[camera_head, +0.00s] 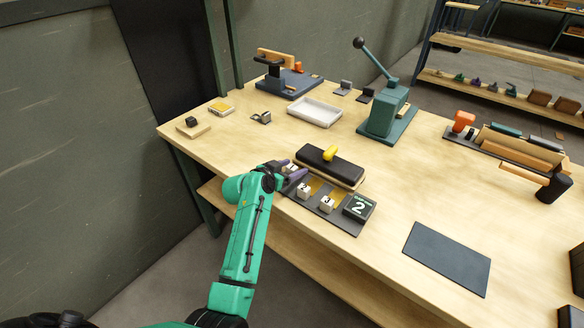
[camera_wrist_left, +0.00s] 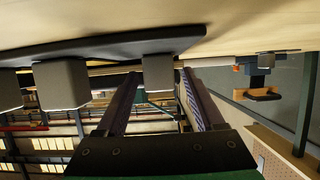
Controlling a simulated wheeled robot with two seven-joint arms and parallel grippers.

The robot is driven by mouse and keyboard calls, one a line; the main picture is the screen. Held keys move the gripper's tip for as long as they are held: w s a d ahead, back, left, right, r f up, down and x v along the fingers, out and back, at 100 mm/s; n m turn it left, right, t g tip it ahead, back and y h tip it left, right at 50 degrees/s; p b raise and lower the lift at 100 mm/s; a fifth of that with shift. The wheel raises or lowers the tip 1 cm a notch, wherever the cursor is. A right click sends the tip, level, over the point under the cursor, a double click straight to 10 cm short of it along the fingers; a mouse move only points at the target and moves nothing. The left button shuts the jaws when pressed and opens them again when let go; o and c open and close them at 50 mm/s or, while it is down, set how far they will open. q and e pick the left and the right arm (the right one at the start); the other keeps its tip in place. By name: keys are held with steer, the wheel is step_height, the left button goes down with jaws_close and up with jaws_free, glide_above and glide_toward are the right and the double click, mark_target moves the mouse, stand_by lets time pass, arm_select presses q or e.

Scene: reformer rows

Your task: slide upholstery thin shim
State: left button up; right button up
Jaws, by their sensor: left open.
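My left gripper (camera_head: 287,172) is at the left end of a dark mat (camera_head: 345,223). A black padded piece (camera_head: 325,167) on a wooden base lies behind the row, with a yellow object (camera_head: 330,153) on top. I cannot tell which piece is the shim.
A dark sign with a 2 (camera_head: 359,207) stands at the mat's right end. A flat dark pad (camera_head: 447,258) lies to the right. A white tray (camera_head: 315,112) and a green lever press (camera_head: 388,112) stand behind. Bare table lies between the mat and pad.

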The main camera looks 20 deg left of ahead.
arm_select(q)
jaws_close()
stand_by(1.4)
